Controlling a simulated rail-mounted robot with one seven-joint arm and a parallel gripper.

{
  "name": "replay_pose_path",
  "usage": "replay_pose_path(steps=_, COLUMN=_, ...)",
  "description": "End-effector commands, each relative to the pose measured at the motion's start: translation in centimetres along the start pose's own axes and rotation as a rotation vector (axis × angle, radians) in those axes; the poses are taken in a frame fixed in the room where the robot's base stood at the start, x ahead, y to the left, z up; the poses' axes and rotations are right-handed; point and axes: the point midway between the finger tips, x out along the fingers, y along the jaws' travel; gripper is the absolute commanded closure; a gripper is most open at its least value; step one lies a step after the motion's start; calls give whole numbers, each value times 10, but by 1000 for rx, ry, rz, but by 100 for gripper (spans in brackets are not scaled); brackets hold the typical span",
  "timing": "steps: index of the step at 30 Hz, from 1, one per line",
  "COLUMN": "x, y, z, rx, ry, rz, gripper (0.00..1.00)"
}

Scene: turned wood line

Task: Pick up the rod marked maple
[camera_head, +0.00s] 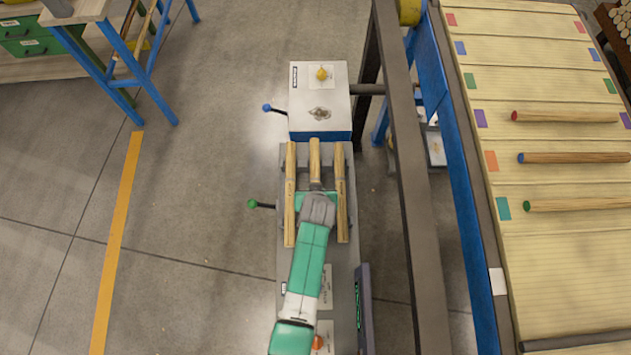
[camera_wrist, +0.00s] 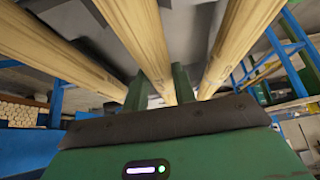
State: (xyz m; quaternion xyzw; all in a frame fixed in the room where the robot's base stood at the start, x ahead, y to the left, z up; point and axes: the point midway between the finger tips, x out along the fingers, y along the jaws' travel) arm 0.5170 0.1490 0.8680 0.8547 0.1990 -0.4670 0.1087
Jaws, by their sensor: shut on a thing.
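Three pale wood rods lie side by side over the bed of a grey machine: a left rod (camera_head: 290,195), a middle rod (camera_head: 314,163) and a right rod (camera_head: 341,195). My gripper (camera_head: 317,200) is over the middle rod and hides its near part. In the wrist view, the green fingers of my gripper (camera_wrist: 160,85) are shut on the middle rod (camera_wrist: 140,38), one on each side. The left rod (camera_wrist: 55,52) and right rod (camera_wrist: 240,42) are outside the fingers. No maple marking is readable on any rod. I cannot tell whether the middle rod is lifted.
A white and blue machine head (camera_head: 320,95) with a yellow knob stands beyond the rods. Right of a grey rail, a slatted table (camera_head: 560,80) bears rods with red, blue and green ends. Green-knobbed (camera_head: 252,203) and blue-knobbed levers stick out left.

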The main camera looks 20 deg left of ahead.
Motion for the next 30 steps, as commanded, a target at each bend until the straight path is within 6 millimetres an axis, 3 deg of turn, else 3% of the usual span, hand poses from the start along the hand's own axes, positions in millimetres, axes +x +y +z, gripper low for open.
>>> replay_pose_path(steps=11, x=-34, y=-1, z=-18, rx=1, ry=1, rz=0, gripper=100)
replay_pose_path(steps=24, x=-101, y=-24, z=73, rx=2, ry=-2, rz=-1, gripper=100)
replay_pose_path(steps=30, x=-121, y=-30, z=98, rx=0, ry=0, rz=0, gripper=100)
